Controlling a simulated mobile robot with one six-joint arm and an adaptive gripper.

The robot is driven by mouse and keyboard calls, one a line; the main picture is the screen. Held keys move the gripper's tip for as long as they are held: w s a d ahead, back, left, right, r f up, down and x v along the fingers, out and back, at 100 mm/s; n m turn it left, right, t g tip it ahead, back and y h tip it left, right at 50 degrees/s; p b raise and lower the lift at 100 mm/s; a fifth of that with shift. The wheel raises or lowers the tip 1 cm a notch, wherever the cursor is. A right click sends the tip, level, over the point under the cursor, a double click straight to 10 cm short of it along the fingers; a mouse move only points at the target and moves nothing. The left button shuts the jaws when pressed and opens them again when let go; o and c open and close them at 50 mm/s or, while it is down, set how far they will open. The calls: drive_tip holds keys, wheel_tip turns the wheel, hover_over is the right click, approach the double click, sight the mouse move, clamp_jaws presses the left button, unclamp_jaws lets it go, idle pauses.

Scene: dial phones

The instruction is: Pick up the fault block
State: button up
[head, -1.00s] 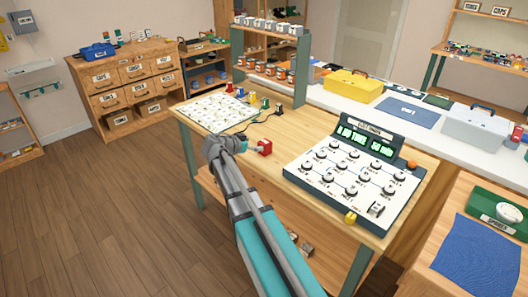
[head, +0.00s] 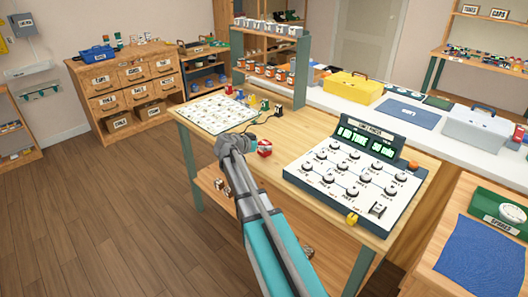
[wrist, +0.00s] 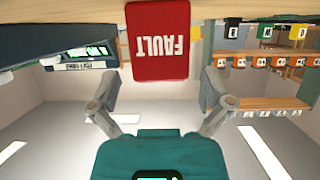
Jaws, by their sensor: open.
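The fault block (head: 264,152) is a small red block near the front edge of the wooden table, left of the dial console. In the wrist view the red fault block (wrist: 161,42) fills the top centre, with its white FAULT label upside down. My gripper (wrist: 158,82) is open, with one finger to each side of the block in the picture. I see gaps between the block and both fingers. In the head view my gripper (head: 247,146) is just left of the block at about table height and partly covers it.
The dial console (head: 352,172) stands to the right, with a yellow piece (head: 351,218) at its front edge. A white patterned board (head: 215,115) lies at the table's back left. Small coloured pieces and a black cable lie behind the block. The floor (head: 110,220) at left is clear.

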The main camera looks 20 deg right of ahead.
drive_tip(key=shift+w+d+f, duration=0.2)
drive_tip(key=shift+d+f, duration=0.1)
drive_tip(key=shift+d, duration=0.35)
drive_tip(key=c, duration=1.2)
drive_tip(key=shift+r, duration=0.25)
drive_tip(key=shift+r+p, duration=0.7)
drive_tip(key=shift+p, duration=0.15)
drive_tip(key=s+a+r+p, duration=0.2)
drive_tip(key=s+r+p, duration=0.1)
drive_tip(key=s, duration=0.1)
drive_tip(key=s+a+r+p, duration=0.2)
drive_tip(key=s+r+p, duration=0.2)
drive_tip(key=s+a+r+p, duration=0.2)
drive_tip(key=s+r+p, duration=0.2)
drive_tip(key=shift+s+a+r, duration=0.1)
drive_tip(key=shift+s+a, duration=0.15)
drive_tip(key=shift+a, duration=0.05)
